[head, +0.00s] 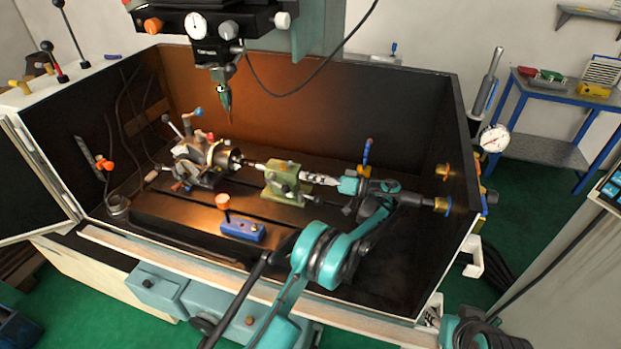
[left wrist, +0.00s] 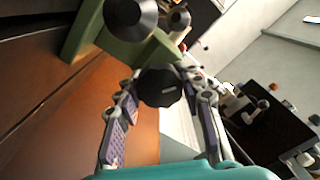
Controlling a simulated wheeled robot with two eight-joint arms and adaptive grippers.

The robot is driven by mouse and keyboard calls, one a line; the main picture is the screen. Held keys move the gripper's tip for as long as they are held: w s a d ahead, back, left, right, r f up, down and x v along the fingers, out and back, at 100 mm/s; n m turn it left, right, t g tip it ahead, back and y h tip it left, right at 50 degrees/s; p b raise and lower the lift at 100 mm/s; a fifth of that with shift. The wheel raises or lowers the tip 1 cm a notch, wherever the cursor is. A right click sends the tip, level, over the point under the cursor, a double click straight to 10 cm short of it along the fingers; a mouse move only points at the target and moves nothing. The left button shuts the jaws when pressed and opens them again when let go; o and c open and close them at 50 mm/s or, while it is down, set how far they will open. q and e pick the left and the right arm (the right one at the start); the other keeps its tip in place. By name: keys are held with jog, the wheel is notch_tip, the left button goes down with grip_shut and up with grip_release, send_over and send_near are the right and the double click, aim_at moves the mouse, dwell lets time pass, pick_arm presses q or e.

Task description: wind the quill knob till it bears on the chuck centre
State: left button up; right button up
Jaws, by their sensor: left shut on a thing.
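The indexing chuck (head: 222,156) is a dark round body on its head at the left of the machine bed. A green tailstock (head: 284,180) stands to its right, with a thin dark quill pointing toward the chuck. It also shows in the left wrist view (left wrist: 88,30). My left gripper (head: 314,178) is at the tailstock's right side. In the left wrist view, the dark lobed quill knob (left wrist: 160,87) sits between the tips of my left gripper (left wrist: 162,95), which is shut on it. In the head view the fingers hide the knob. I cannot tell whether the quill touches the chuck centre.
A blue block with an orange-topped lever (head: 243,230) stands on the bed in front. A pointed tool (head: 223,95) hangs above the chuck. Dark enclosure walls (head: 420,110) surround the bed. Another black round knob (left wrist: 131,17) is on the tailstock.

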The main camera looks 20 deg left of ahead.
pick_arm(q)
jog(key=m, duration=0.4)
jog(key=shift+m, duration=0.3)
jog(key=m, duration=0.5)
jog(key=shift+b, duration=0.4)
jog(key=m, duration=0.5)
jog(key=shift+f, duration=0.1)
jog(key=m, duration=0.4)
jog(key=shift+m, duration=0.4)
jog(key=o, duration=1.2)
